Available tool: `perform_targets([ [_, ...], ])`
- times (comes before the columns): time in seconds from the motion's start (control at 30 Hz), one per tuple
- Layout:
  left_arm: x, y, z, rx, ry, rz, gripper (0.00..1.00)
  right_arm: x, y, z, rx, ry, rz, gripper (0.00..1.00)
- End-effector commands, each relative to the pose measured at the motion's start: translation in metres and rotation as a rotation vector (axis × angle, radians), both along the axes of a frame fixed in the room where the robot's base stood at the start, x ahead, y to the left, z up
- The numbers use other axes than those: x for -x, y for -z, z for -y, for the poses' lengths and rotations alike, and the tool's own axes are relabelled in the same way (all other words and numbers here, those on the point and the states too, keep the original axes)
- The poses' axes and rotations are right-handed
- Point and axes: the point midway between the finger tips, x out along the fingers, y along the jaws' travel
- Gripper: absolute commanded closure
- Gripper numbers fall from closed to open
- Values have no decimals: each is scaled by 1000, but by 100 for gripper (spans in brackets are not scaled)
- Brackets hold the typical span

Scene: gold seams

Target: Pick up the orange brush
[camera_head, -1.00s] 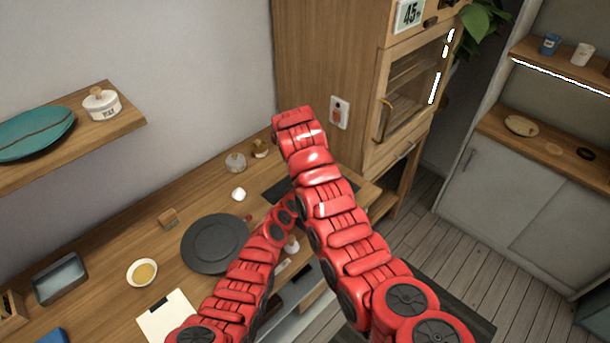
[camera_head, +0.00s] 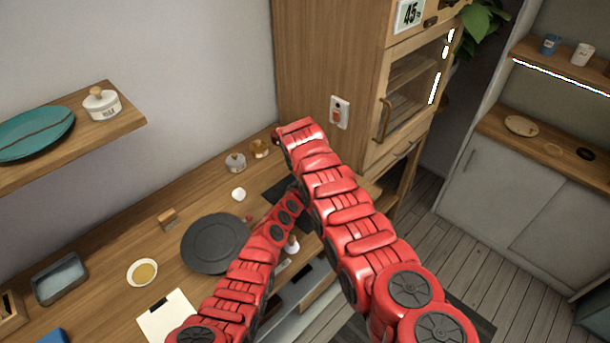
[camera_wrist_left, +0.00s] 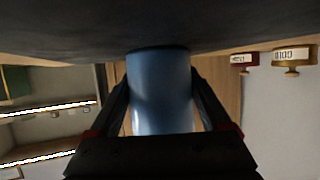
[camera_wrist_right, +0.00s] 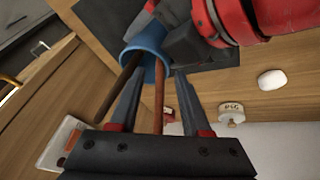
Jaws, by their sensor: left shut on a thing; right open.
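A blue cup (camera_wrist_right: 148,62) stands in the right wrist view with two handles sticking out of it. One is a dark brown handle (camera_wrist_right: 118,88). The other is a reddish-orange handle (camera_wrist_right: 158,100), likely the orange brush; its head is hidden in the cup. My left gripper (camera_wrist_left: 162,85) is shut on the blue cup (camera_wrist_left: 160,95). My right gripper (camera_wrist_right: 160,75) is open, with the reddish-orange handle between its fingers and the brown one beside the left finger. In the head view, my arms hide the cup and both grippers.
A dark mat (camera_wrist_right: 95,15) lies under the cup. A white lump (camera_wrist_right: 272,79) and a labelled jar (camera_wrist_right: 231,114) are close by. The wooden cabinet (camera_head: 330,60) rises behind, with a wall switch (camera_head: 339,112). A dark plate (camera_head: 215,243) lies left of my arms.

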Motion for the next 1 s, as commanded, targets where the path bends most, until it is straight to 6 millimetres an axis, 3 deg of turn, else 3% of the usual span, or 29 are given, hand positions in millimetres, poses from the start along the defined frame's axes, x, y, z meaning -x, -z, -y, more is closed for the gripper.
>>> perform_targets([
  [0.03, 0, 0, 0, 0, 0, 1, 86, 0, 0, 0, 0, 0, 0, 54],
  [0.3, 0, 0, 0, 0, 0, 1, 86, 0, 0, 0, 0, 0, -1, 100],
  [0.77, 0, 0, 0, 0, 0, 1, 86, 0, -2, 0, 0, 0, -1, 100],
  [0.87, 0, -1, 0, 0, 0, 1, 86, 0, -10, 0, 1, 1, -1, 100],
  [1.0, 0, -1, 0, 0, 0, 1, 86, -1, -37, 0, 0, 1, 2, 100],
])
